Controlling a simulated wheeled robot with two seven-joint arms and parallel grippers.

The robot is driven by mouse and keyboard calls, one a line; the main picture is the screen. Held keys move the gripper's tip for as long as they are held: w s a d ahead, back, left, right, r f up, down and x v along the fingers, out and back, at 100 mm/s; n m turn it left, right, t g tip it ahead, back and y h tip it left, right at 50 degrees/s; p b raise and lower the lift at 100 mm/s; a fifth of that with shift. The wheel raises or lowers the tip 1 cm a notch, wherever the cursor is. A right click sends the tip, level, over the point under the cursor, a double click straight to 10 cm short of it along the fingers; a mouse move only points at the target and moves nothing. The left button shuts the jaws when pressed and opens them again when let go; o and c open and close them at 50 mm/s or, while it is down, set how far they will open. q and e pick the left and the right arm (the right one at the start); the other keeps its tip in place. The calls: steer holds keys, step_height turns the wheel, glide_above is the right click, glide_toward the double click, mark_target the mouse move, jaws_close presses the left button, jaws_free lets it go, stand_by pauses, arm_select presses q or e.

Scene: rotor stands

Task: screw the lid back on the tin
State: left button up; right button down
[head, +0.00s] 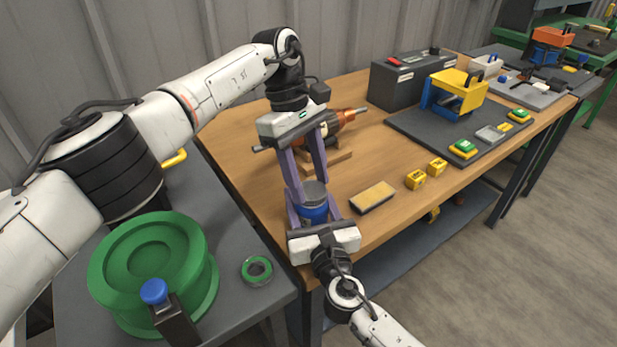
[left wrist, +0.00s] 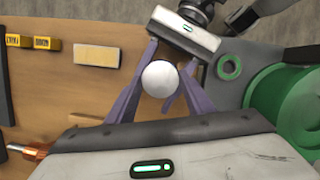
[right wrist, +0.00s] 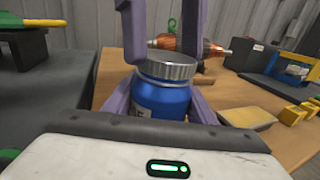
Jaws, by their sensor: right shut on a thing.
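The blue tin (head: 313,212) stands upright near the table's left front edge, with the ridged silver lid (head: 314,189) resting on its top. The tin (right wrist: 160,97) and lid (right wrist: 166,66) show closely in the right wrist view. My right gripper (head: 314,210) is shut on the tin's body from the front. My left gripper (head: 309,185) points down from above, its purple fingers apart on either side of the lid. The lid (left wrist: 160,79) shows from above in the left wrist view. Whether the left fingers touch it is unclear. The seating of the lid on the tin's thread is hidden.
A tan block (head: 373,198) and two yellow cubes (head: 416,180) lie right of the tin. A green spool (head: 150,260) and green ring (head: 257,270) are on the left grey table.

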arm_select(q)
steer(key=o, duration=0.4)
steer(key=shift+c, duration=0.2)
steer(key=shift+r, duration=0.1)
steer(key=shift+r, duration=2.2)
steer(key=shift+c, duration=0.4)
